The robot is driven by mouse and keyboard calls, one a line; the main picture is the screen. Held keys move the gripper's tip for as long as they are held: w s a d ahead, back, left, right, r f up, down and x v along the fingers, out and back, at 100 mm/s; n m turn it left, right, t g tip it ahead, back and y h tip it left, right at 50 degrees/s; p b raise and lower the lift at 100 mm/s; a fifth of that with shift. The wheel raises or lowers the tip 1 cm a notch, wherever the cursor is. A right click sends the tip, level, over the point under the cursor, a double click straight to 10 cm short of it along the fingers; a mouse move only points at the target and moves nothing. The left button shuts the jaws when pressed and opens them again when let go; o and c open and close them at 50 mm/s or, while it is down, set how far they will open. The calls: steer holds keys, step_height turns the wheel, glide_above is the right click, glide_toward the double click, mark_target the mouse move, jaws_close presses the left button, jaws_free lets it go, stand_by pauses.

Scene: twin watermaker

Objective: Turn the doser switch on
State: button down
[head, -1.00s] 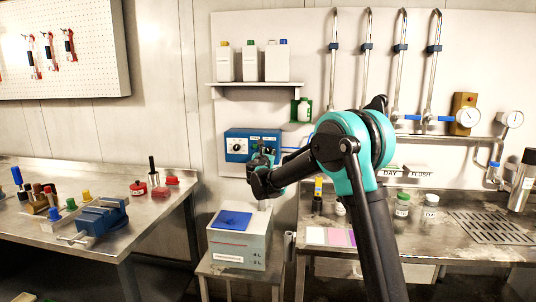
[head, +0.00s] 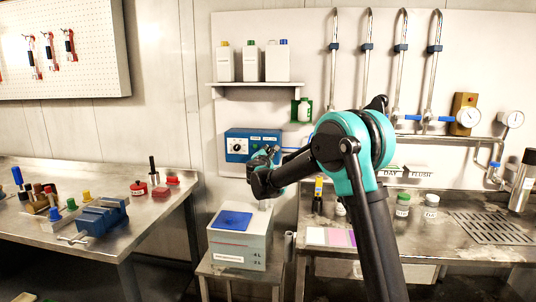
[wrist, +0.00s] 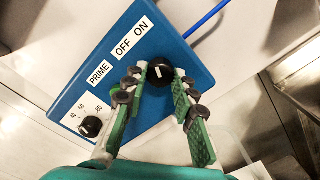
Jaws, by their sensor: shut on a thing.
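The doser is a blue box on the back wall (head: 236,146), partly hidden behind my arm in the head view. In the wrist view its blue face (wrist: 175,40) carries PRIME, OFF and ON labels (wrist: 130,38). The doser switch (wrist: 160,74) is a round black knob with a short white mark. The mark points roughly up in the picture, on the side of the OFF and ON labels; I cannot tell exactly which. My gripper (wrist: 161,80) is shut on this knob, one green-padded finger on each side. In the head view my gripper (head: 264,160) is in front of the doser's right part.
A second black knob with a numbered dial (wrist: 91,126) sits close to my left finger. A blue tube (wrist: 205,20) leaves the doser. Below stands a pale box with a blue top patch (head: 238,245). A shelf with bottles (head: 255,85) is above.

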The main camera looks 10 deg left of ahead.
steer(key=shift+m, duration=0.6)
steer(key=c, duration=1.2)
jaws_free()
steer(key=shift+s, duration=0.1)
steer(key=s, duration=1.2)
steer(key=shift+a, duration=0.15)
